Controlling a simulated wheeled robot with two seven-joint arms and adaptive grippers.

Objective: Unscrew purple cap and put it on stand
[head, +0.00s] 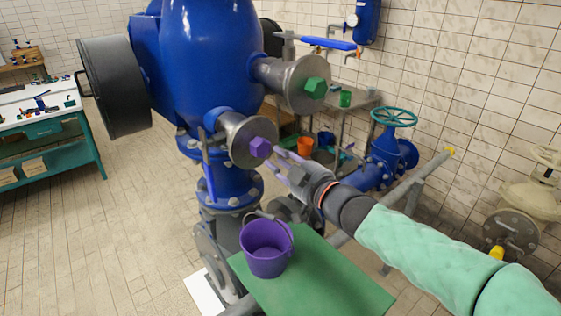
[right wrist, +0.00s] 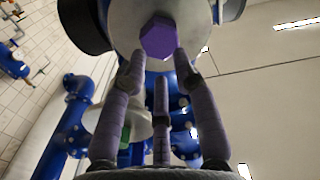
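The purple hexagonal cap (head: 260,147) sits on the end of a grey flanged outlet (head: 240,138) of the big blue pump body. My right gripper (head: 282,162) is just right of the cap, its fingers pointing at it. In the right wrist view the cap (right wrist: 160,37) lies just beyond the spread fingertips (right wrist: 155,58); the fingers look open and empty, and I cannot tell whether any touches the cap. A green-topped stand (head: 335,275) is below, with a purple bucket (head: 266,248) on it. My left gripper is not in view.
A green cap (head: 315,88) is on a higher flanged outlet, under a blue-handled valve (head: 335,44). A blue valve with a teal handwheel (head: 394,117) and a grey rail (head: 415,182) are behind my right arm. A workbench (head: 45,125) stands far left. Floor at left is clear.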

